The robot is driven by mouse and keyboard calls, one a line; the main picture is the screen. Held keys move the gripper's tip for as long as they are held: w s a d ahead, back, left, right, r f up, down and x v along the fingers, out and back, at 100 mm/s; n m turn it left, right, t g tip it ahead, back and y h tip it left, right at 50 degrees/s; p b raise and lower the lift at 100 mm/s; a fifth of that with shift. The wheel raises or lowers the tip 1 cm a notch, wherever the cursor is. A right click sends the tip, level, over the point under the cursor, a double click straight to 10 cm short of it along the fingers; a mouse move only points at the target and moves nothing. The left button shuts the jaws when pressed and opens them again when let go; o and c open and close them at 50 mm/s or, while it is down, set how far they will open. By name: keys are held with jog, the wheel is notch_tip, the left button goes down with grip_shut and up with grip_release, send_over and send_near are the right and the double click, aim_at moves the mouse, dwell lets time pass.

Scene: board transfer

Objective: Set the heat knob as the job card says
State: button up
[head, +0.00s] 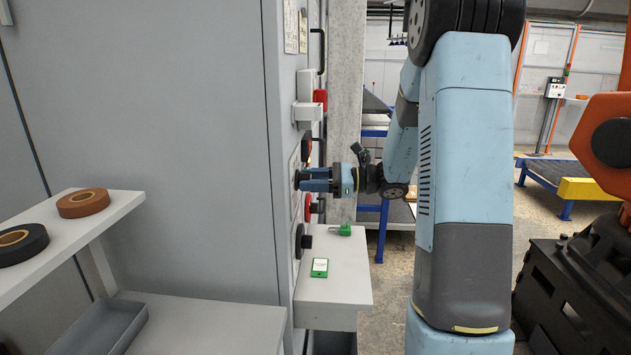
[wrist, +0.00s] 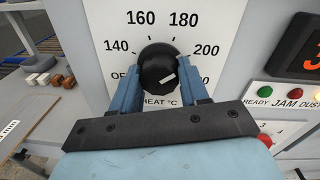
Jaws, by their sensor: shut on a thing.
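The black heat knob (wrist: 155,62) sits on a white dial plate (wrist: 215,25) marked HEAT °C, with 140, 160, 180 and 200 readable. The lower labels are partly covered by my fingers. My gripper (wrist: 160,88) is shut on the knob, one finger on each side. A short white mark on the knob slants up to the right; I cannot tell exactly which number it points to. In the head view my gripper (head: 304,180) reaches left to the panel. A green-edged card (head: 320,267) lies on the ledge; its text is unreadable.
Green, red and yellow lights labelled READY, JAM and DUST (wrist: 293,92) and a red-digit display (wrist: 305,60) are right of the dial. A red knob (wrist: 264,140) is below right. Tape rolls (head: 83,203) lie on a left shelf. A green object (head: 345,230) is on the ledge.

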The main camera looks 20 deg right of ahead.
jog(key=m, duration=0.3)
jog(key=shift+s+a+f+m, duration=0.15)
jog(key=shift+s+a+m, duration=0.05)
jog(key=shift+a+m, duration=0.2)
dwell(0.5)
jog(key=o, duration=1)
jog(key=shift+o, duration=0.2)
jog(key=shift+d, duration=0.1)
jog(key=shift+w, duration=0.15)
jog(key=shift+d, duration=0.1)
jog(key=v, duration=1.3)
jog(key=shift+d, duration=0.4)
